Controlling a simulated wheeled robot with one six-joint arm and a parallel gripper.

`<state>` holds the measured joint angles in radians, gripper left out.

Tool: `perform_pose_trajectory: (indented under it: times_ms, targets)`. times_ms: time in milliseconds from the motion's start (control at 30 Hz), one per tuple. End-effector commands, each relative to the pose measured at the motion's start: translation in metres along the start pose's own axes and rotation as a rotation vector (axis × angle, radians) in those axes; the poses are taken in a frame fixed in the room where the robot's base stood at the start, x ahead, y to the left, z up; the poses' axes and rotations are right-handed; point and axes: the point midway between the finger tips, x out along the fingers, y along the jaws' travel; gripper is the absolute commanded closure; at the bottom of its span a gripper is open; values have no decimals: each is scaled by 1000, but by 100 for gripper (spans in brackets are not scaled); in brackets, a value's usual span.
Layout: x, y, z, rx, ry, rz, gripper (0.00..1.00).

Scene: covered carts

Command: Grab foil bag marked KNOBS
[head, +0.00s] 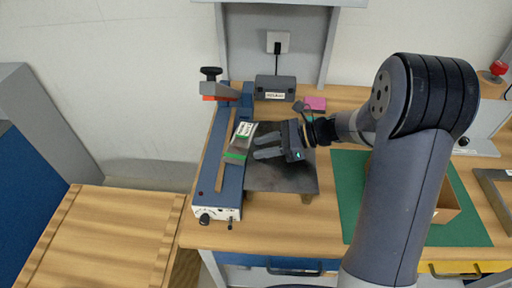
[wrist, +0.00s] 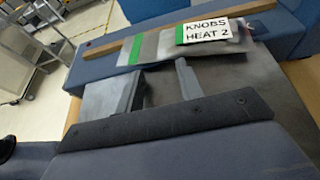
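The foil bag marked KNOBS (head: 235,155) is silver with a green stripe and a white label. It lies across the front edge of a blue bench sealer (head: 228,183), its near part at the dark plate (head: 290,181). In the wrist view the bag (wrist: 152,48) lies just beyond the fingers, and its label reads "KNOBS HEAT 2". My gripper (head: 257,147) points left at the bag from just to its right, above the dark plate. The wrist view shows my gripper (wrist: 150,78) with its two fingers apart and nothing between them.
A black box with a label (head: 275,89) and a pink block (head: 315,103) stand at the back of the bench. A green mat (head: 352,190) with a cardboard box (head: 446,205) lies right, partly behind my arm. A wooden-topped cart (head: 105,240) stands left.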

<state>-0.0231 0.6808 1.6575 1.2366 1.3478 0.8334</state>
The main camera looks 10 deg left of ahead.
Motion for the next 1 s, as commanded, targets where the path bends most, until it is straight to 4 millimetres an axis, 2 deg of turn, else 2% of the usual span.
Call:
perform_pose_trajectory:
  times_ms: [33,433,733,1000]
  targets:
    - [0,0,0,-1,0,-2,69]
    - [-2,-2,1,-3,-1,-5,100]
    - [-2,-2,2,-4,-1,-6,100]
    - [-2,-2,2,-4,-1,-6,79]
